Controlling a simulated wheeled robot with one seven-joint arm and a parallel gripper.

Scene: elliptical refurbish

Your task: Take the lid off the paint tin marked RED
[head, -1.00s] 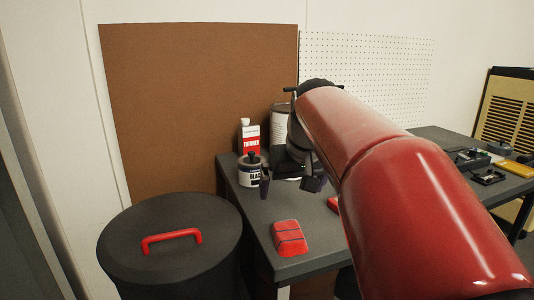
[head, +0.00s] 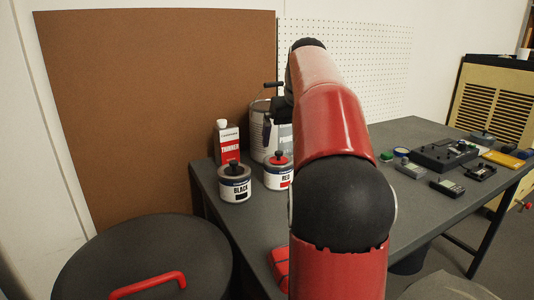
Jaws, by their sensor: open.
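The tin marked RED (head: 274,180) stands upright on the dark workbench, its right side partly hidden by my arm. Its lid (head: 273,160), red with a black knob, is on it. The tin marked BLACK (head: 235,190) stands just left of it, with a black-knobbed lid on. My gripper (head: 270,126) is open and above the RED tin, in front of a big silver can. One dark finger shows; the other is hidden or merges with the arm. I see nothing held.
A thinner can (head: 228,150) stands behind the BLACK tin, and the big silver can (head: 258,130) behind the RED tin. A red block (head: 279,268) lies near the front edge. A black bin (head: 130,255) is at left. Small devices (head: 445,155) lie on the right.

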